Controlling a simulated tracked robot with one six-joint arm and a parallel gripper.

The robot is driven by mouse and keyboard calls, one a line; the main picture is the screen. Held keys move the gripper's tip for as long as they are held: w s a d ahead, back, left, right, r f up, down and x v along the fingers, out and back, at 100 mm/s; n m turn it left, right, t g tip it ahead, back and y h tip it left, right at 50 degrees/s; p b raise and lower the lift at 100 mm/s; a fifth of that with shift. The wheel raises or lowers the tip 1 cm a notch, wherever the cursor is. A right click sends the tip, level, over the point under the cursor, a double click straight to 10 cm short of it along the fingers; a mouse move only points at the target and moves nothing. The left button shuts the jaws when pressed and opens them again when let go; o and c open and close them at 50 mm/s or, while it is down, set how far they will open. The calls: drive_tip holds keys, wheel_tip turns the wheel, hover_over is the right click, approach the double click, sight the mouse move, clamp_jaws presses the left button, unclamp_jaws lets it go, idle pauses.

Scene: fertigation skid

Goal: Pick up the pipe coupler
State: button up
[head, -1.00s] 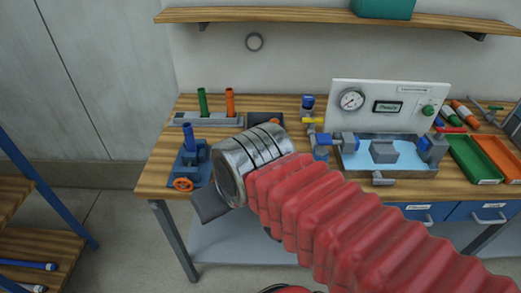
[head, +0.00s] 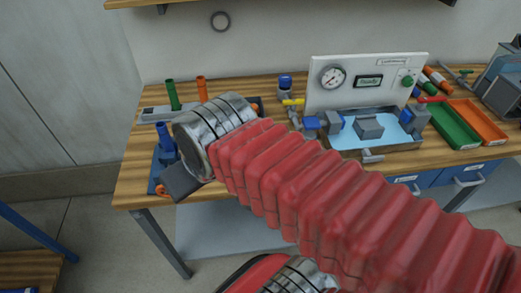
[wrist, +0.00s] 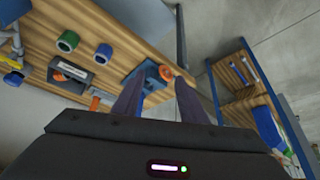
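In the wrist view a green ring-ended piece (wrist: 68,41) and a blue ring-ended piece (wrist: 103,52) show on the wooden bench (wrist: 105,20). Either could be the pipe coupler; I cannot tell which. Neither shows in the head view, where my arm covers that part of the bench. My gripper (wrist: 157,92) has its two dark fingers apart with nothing held between them. Beyond its tips is a blue vise (wrist: 148,75) with an orange handwheel (wrist: 166,73). In the head view, the dark gripper body (head: 183,180) is over the bench's front left, partly covering the vise (head: 160,165).
A grey rack (head: 155,113) with green and orange upright tubes stands at the back left. A blue-handled valve, a gauge panel (head: 365,82) and a water basin (head: 390,140) stand to the right. Green (head: 455,127) and orange trays lie farther right. A lower shelf (wrist: 240,75) stands beyond the bench.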

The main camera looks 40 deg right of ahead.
drive_tip(key=o, duration=0.3)
drive_tip(key=shift+w+d, duration=0.35)
drive_tip(key=shift+d, duration=0.15)
drive_tip(key=shift+o, duration=1.1)
drive_tip(key=w+d+f+m+g, duration=0.1)
drive_tip(key=w+d, duration=0.4)
drive_tip(key=d, duration=0.7)
drive_tip(key=shift+d+f+h, duration=0.25)
drive_tip(key=shift+f+h, duration=0.05)
drive_tip(key=shift+f, duration=0.3)
drive_tip(key=d+f+m, duration=0.1)
drive_tip(key=d+f, duration=0.2)
drive_tip(key=d, duration=1)
drive_tip(key=shift+s+d+f, duration=0.15)
drive_tip(key=shift+s+f, duration=0.05)
drive_tip(key=shift+s, duration=0.15)
drive_tip(key=shift+f, duration=0.1)
drive_tip(key=shift+x, duration=4.2)
drive_tip(key=shift+d, duration=0.1)
